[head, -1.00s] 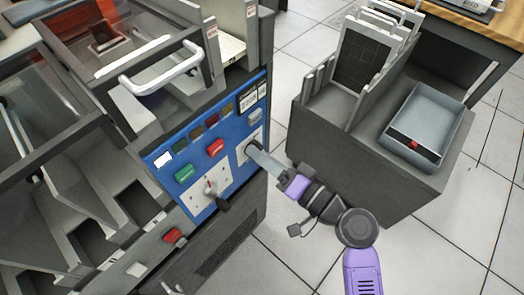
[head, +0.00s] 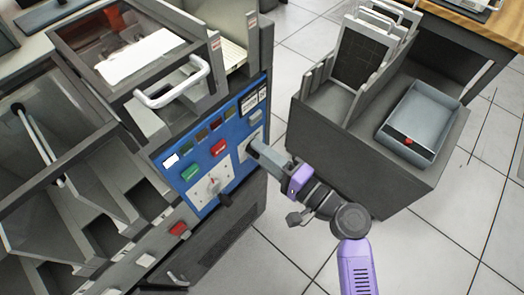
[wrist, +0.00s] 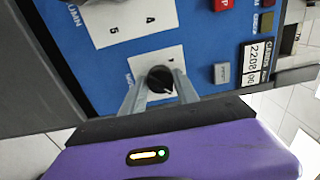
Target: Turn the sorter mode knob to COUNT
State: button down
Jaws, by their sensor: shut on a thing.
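The mode knob (wrist: 161,80) is a round black knob on a white plate (wrist: 133,66) in the sorter's blue panel (head: 197,165). My gripper (wrist: 160,84) is around it, one grey finger on each side, shut on it. A light mark shows on the knob's lower part in the wrist view. The plate's lettering is partly hidden and too small to read, so I cannot tell the setting. In the head view my gripper (head: 257,148) reaches the panel's right end and hides most of the knob.
A second white plate with a lever (head: 215,187) and numbers is left of the knob. Red (head: 218,147) and green (head: 190,173) buttons and a counter (head: 252,98) are nearby. A dark cabinet with a grey tray (head: 420,124) stands right, across a floor gap.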

jog(key=shift+d, duration=0.1)
jog(key=c, duration=0.9)
grip_release()
jog(key=v, duration=0.7)
jog(key=shift+s+d, duration=0.3)
jog(key=shift+w, duration=0.1)
